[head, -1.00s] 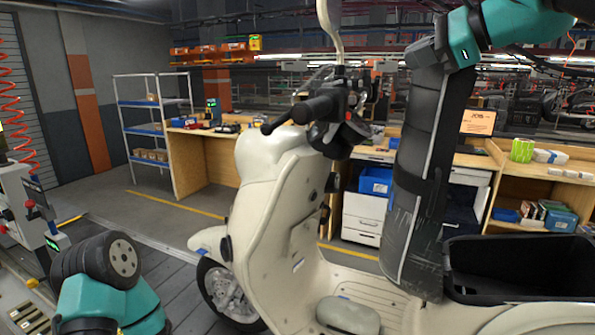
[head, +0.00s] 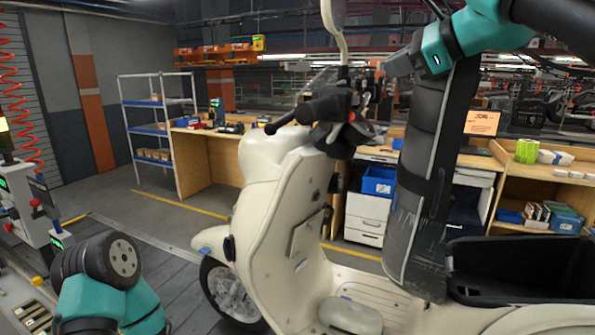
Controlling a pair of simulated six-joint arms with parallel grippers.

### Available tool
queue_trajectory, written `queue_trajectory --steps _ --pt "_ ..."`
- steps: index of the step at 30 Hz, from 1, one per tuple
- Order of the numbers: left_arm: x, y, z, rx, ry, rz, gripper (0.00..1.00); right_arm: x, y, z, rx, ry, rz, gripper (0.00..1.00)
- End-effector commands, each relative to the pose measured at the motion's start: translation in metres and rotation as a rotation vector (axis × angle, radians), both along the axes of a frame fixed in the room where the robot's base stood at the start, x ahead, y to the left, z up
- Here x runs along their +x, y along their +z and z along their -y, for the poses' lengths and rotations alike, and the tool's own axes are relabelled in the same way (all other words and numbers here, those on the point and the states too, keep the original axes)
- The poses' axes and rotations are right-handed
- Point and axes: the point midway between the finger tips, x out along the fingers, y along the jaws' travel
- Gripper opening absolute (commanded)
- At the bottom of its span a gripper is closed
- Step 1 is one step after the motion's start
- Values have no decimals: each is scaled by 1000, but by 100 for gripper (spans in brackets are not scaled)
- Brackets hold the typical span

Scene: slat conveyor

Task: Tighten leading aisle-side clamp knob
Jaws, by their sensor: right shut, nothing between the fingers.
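A cream scooter (head: 285,195) stands upright across the middle of the head view, front wheel to the left. No clamp knob can be made out; the scooter's lower parts and the far side are partly hidden. My right gripper (head: 394,66) comes in from the top right. It is shut and empty, beside the top of the upright dark seat (head: 420,190) and right of the handlebar (head: 325,108). My left arm shows at the bottom left, but its gripper is not in view.
The raised seat and open black storage bin (head: 520,265) fill the right side. A mirror stem (head: 335,35) rises above the handlebar. Workbenches (head: 215,160) and a shelf rack (head: 155,130) stand behind. Grey floor (head: 165,215) is clear left of the scooter.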

Motion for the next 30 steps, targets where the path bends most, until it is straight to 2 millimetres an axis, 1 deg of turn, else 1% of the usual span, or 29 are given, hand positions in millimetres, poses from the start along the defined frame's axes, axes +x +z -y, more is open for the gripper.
queue_trajectory --steps 1,6,12,18,30 --pt "0 0 0 0 0 0 58 4 -2 -6 -1 0 -3 0" --pt "0 0 0 0 0 0 58 10 0 -22 0 -1 2 0" --pt "0 0 0 0 0 0 58 17 2 -34 1 -9 4 0" --pt "0 0 0 0 0 0 58 19 3 -38 2 -14 6 0" --pt "0 0 0 0 0 0 58 19 3 -40 4 -11 6 0"
